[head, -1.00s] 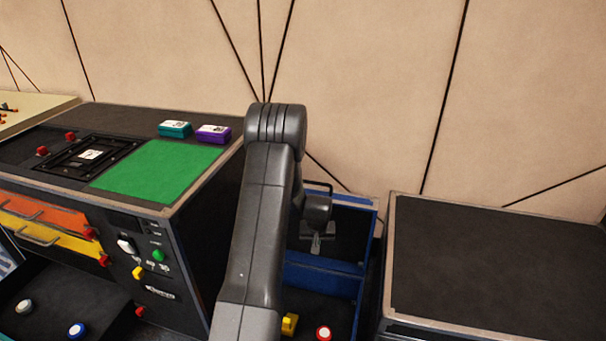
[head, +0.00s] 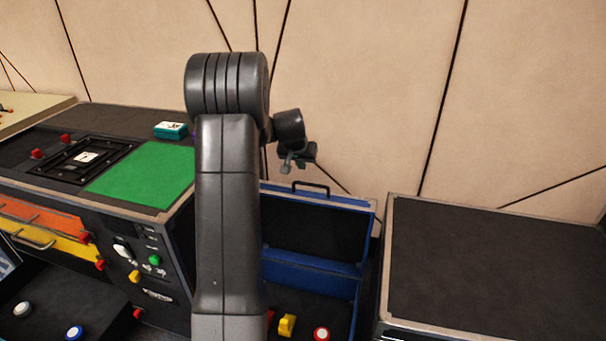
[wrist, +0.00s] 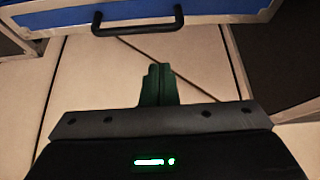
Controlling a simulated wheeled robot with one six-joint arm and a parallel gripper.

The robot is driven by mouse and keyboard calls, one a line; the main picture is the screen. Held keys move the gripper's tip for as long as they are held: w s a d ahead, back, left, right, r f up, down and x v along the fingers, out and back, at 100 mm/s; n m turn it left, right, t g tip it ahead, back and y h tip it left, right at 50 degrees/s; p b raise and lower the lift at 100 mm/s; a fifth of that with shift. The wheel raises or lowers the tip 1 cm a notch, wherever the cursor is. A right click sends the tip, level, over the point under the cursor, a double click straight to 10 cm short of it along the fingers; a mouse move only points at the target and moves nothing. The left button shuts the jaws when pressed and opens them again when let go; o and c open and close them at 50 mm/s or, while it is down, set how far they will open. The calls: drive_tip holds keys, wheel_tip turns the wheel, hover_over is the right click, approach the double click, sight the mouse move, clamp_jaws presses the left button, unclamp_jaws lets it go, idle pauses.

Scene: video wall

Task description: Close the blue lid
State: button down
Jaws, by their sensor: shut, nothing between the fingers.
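The blue lid (head: 366,232) stands open and upright at the back of the blue case (head: 312,275), its dark inner face toward me. A black handle (head: 311,188) sits on the lid's top edge. In the wrist view, part of the lid (wrist: 62,15) and its handle (wrist: 137,22) show along the top. My gripper (head: 298,163) is above the lid's top edge, near the handle, and apart from it in the picture. Its fingers (wrist: 157,72) are together and empty. My arm hides the left side of the case and lid.
A black-topped cabinet (head: 490,260) stands to the right. A console with a green pad (head: 140,177) and a teal box (head: 170,130) is on the left. The wall (head: 400,80) rises behind.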

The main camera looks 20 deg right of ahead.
wheel_tip(320, 180, up, 2)
drive_tip(key=w+r, duration=0.1)
drive_tip(key=b, duration=0.3)
hover_over(302, 192)
drive_tip(key=f, duration=0.6)
drive_tip(key=w+f, duration=0.1)
drive_tip(key=f, duration=0.2)
drive_tip(key=shift+d+f, duration=0.2)
drive_tip(key=shift+s+a, duration=0.25)
drive_tip(key=shift+s, duration=0.1)
drive_tip(key=shift+f, duration=0.15)
